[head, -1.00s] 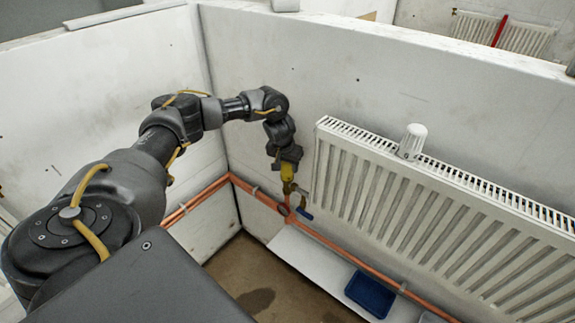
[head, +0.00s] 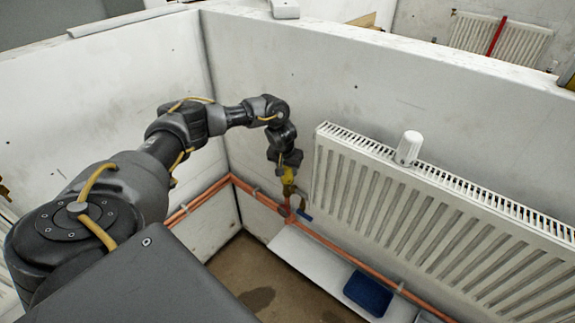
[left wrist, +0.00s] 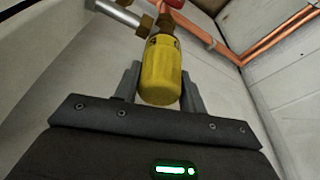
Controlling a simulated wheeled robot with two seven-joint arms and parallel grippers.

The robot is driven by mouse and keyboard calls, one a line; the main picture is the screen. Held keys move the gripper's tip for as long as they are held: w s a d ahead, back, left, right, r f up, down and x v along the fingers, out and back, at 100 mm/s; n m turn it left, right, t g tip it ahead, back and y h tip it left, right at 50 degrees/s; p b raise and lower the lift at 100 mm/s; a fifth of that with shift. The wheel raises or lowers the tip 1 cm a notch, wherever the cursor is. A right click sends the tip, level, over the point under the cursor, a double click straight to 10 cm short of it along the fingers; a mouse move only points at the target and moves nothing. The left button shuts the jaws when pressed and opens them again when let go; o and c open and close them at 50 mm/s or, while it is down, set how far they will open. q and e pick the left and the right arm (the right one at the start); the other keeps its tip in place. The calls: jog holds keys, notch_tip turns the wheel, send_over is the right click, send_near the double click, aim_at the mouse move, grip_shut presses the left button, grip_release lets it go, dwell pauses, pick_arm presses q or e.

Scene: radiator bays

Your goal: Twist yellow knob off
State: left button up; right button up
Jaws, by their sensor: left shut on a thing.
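The yellow knob (left wrist: 160,72) sits between the two fingers of my left gripper (left wrist: 160,90) in the left wrist view, its brass fitting (left wrist: 160,28) just beyond it. My left gripper is shut on the knob. In the head view the yellow knob (head: 288,175) shows small below my left wrist, at the radiator's left end, above the copper pipe. The gripper's fingers there are too small to make out. My right gripper is in neither view.
A white radiator (head: 440,215) hangs on the wall, with a white cap-shaped part (head: 409,148) on its top. Copper pipes (head: 330,243) run low along the walls. A blue tray (head: 368,293) stands on a white shelf (head: 315,266) below the radiator.

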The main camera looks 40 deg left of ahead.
pick_arm(q)
jog(key=shift+s+r+n+g+y+p, duration=0.15)
jog(key=shift+n+g+y+p, duration=0.2)
jog(key=shift+n+p, duration=1.75)
jog(key=shift+p, duration=0.85)
jog(key=shift+f, duration=0.2)
jog(key=shift+a, duration=0.1)
jog(key=shift+r+p, duration=0.6)
jog(key=shift+p, duration=0.3)
jog(key=shift+r, duration=0.1)
